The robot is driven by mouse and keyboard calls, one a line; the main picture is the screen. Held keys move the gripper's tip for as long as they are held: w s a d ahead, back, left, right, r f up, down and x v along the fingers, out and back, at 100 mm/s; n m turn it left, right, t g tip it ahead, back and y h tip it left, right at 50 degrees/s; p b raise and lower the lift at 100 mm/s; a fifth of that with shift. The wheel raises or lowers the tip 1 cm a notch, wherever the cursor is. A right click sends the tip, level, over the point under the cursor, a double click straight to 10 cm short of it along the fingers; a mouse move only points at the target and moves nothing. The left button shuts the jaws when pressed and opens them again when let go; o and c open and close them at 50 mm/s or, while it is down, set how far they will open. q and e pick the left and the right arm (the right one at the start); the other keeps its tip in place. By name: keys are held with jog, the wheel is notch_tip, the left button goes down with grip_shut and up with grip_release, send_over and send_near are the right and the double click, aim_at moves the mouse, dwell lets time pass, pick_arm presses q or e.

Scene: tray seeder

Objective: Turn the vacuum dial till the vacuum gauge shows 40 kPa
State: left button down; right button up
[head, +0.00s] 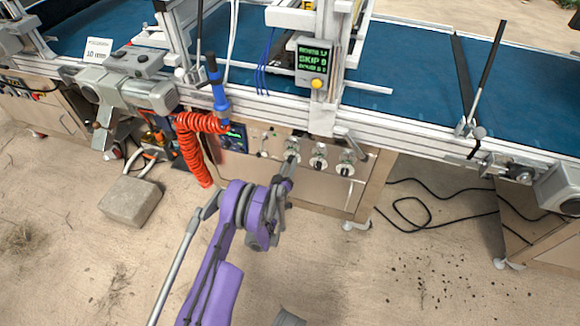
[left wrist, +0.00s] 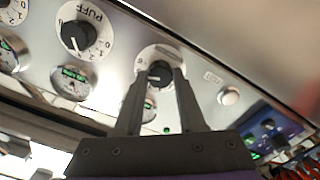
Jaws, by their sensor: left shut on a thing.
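My left gripper (head: 291,162) reaches the leftmost of three dials on the front panel of the machine. In the left wrist view its two dark fingers (left wrist: 160,80) are shut on the black knob of this dial (left wrist: 158,52), which has a pale round scale plate. The fingers cover part of the scale, and I cannot read a label on it. A small round gauge (left wrist: 149,112) below this dial shows partly between the fingers; its reading cannot be made out. My right gripper is not in view.
Beside the held dial is a dial marked PUFF (left wrist: 85,37) with a green-lit gauge (left wrist: 71,82) under it. A white button (left wrist: 228,97) is on the other side. An orange coiled hose (head: 190,150) hangs left of the panel. A stone block (head: 130,200) lies on the floor.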

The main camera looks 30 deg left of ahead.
pick_arm(q)
jog(key=shift+m+b, duration=0.55)
jog(key=shift+m, duration=0.65)
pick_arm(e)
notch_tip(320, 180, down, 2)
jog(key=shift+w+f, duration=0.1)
pick_arm(q)
jog(key=c, duration=0.5)
grip_release()
